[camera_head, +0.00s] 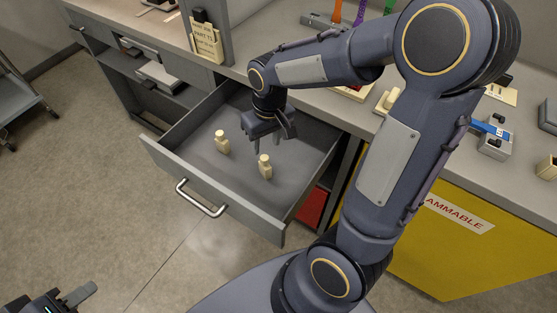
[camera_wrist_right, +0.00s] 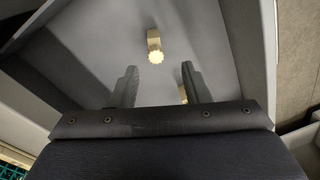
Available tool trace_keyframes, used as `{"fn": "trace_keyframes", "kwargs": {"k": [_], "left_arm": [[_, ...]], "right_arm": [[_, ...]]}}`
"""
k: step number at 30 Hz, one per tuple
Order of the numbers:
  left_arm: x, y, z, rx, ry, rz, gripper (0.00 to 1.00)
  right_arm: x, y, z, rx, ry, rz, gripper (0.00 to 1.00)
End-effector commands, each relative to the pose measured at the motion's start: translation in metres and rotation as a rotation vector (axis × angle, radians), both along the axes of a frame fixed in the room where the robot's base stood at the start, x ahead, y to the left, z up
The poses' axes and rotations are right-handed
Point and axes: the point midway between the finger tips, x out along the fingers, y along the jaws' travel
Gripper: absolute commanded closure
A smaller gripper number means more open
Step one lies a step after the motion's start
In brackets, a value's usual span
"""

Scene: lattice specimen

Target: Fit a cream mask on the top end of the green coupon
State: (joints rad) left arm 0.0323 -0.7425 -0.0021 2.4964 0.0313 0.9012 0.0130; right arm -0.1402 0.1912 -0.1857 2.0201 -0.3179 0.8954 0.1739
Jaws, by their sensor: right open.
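Two cream masks stand upright in the open drawer, one on the left (camera_head: 222,144) and one on the right (camera_head: 265,170). My right gripper (camera_head: 267,146) is open and empty, reaching down into the drawer behind the right mask. A green strip (camera_head: 389,6), likely the green coupon, stands at the back of the counter, cut by the top edge. My left gripper (camera_head: 60,300) is at the bottom left corner, partly out of frame.
The grey drawer (camera_head: 215,203) has walls around the masks. Orange (camera_head: 336,10) and purple (camera_head: 361,12) strips stand near the green one. A "PART 17" sign (camera_head: 205,40) is on the counter. A yellow flammable cabinet (camera_head: 420,250) is at right. My right arm hides part of the counter.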

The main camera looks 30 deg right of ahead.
Motion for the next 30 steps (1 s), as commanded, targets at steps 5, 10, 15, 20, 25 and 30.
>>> {"fn": "trace_keyframes", "kwargs": {"k": [5,10,15,20,25,30], "left_arm": [[0.000,0.000,0.000,0.000,0.000,0.000,0.64],[0.000,0.000,0.000,0.000,0.000,0.000,0.64],[0.000,0.000,0.000,0.000,0.000,0.000,0.64],[0.000,0.000,0.000,0.000,0.000,0.000,0.64],[0.000,0.000,0.000,0.000,0.000,0.000,0.64],[0.000,0.000,0.003,0.000,0.000,0.000,0.64]], "right_arm": [[-0.053,0.006,0.047,0.135,-0.139,-0.062,0.57],[-0.104,0.020,0.073,0.233,-0.276,-0.098,0.57],[-0.137,0.033,0.080,0.281,-0.378,-0.118,0.57],[-0.149,0.039,0.080,0.296,-0.420,-0.123,0.57],[-0.150,0.040,0.080,0.299,-0.423,-0.123,0.57],[-0.150,0.040,0.083,0.299,-0.423,-0.123,0.57]]}}
